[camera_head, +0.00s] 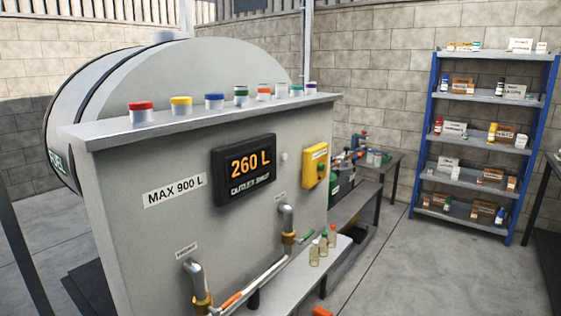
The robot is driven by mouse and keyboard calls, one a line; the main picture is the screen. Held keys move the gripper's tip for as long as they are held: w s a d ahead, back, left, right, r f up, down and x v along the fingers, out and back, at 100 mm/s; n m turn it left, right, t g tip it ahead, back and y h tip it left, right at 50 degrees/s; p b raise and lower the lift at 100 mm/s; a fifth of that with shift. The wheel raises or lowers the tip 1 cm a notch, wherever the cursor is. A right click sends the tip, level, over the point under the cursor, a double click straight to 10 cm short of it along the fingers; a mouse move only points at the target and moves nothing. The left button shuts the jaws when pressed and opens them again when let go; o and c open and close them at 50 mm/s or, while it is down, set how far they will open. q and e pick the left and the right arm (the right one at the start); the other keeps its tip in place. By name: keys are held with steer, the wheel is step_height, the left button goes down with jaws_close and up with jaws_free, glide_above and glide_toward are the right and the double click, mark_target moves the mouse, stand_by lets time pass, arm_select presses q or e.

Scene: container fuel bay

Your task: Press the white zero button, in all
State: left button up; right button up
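A small round white button (284,157) sits on the grey front panel (200,225), between the black display (244,168) and a yellow box (315,165). No writing is readable on the button. The yellow box has a pale label and a dark round part. Neither of my grippers is in view, and nothing touches the button.
Several jars with coloured lids, one red (141,112), stand on the panel's top ledge. A pipe (287,225) and a low bench with small bottles (314,252) stick out below the display. A blue shelf rack (486,140) stands at right. Floor (400,270) before it is clear.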

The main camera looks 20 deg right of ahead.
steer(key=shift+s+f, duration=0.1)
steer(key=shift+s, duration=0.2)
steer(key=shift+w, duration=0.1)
